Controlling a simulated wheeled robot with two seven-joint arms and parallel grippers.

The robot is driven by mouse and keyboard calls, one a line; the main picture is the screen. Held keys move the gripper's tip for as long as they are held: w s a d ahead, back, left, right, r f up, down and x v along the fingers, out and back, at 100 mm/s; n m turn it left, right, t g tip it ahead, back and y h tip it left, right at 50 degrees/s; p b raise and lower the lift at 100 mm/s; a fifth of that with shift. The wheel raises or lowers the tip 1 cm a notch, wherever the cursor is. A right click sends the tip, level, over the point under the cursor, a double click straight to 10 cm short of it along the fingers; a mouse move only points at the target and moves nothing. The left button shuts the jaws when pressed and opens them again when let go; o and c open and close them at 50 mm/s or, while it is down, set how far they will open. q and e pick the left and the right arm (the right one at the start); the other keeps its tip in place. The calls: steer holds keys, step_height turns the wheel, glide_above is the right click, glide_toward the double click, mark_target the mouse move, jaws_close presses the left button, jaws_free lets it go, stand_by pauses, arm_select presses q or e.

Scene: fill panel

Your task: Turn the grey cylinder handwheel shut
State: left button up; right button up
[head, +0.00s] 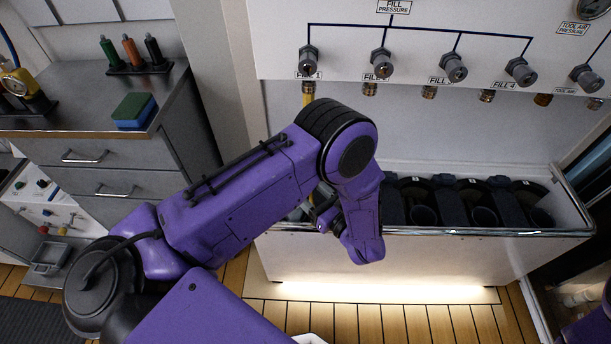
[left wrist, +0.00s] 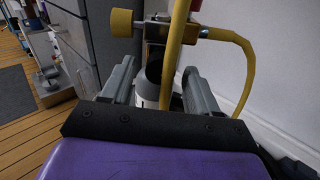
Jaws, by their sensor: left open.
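In the left wrist view, my left gripper (left wrist: 160,68) is open, its two grey fingers apart. A cylinder (left wrist: 150,88) with a pale grey body and dark top shows between and beyond the fingers; I cannot tell whether they touch it. Above it is a metal valve fitting (left wrist: 158,30) with a yellow round knob (left wrist: 122,22) on its left side. The knob is beyond the fingertips, apart from them. I cannot tell whether it is open or shut. In the head view my purple left arm hides the cylinder and most of the left gripper. My right gripper is out of view.
A yellow hose (left wrist: 240,45) loops right of the fitting. In the head view, the fill panel (head: 285,35) carries several grey knobs (head: 382,62). Below, a rack with a metal rail (head: 480,232) holds dark round wells. A grey counter (head: 60,115) stands left.

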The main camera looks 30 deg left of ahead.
arm_select(q)
steer(key=shift+x, duration=1.1)
steer(key=c, duration=1)
steer(key=shift+c, duration=0.2)
